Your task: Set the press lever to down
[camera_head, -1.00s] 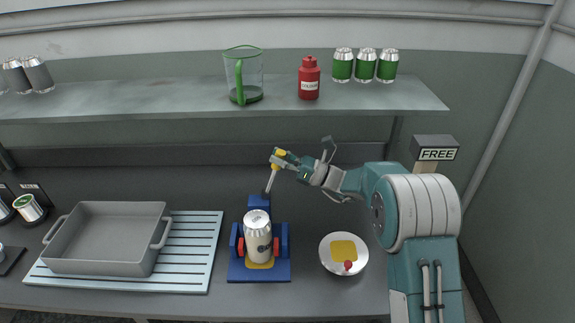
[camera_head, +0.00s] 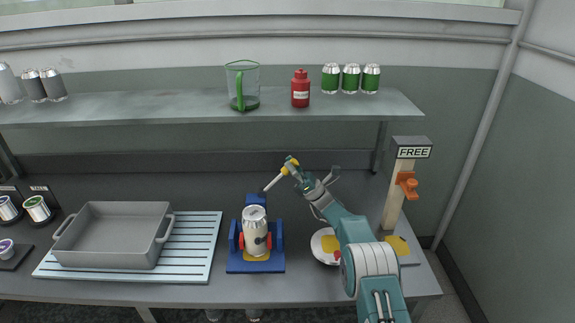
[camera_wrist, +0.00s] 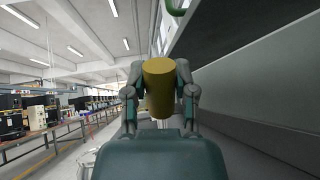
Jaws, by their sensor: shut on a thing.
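The blue press (camera_head: 255,266) stands on the bench with a silver can (camera_head: 255,232) upright in it, between red pads. The press lever (camera_head: 272,183) is a pale rod rising from the back of the press. It leans up to the right and ends in a yellow knob (camera_head: 290,163). My gripper (camera_head: 292,169) is shut on this knob, above and right of the can. In the wrist view the yellow knob (camera_wrist: 159,85) sits between my two fingers, which hide part of its sides.
A grey tray (camera_head: 110,262) stands on a slatted rack to the left. A round white dish (camera_head: 318,248) is partly behind my arm. A post with a FREE sign (camera_head: 413,152) and an orange handle (camera_head: 407,184) stands right. A shelf (camera_head: 200,108) runs above the bench.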

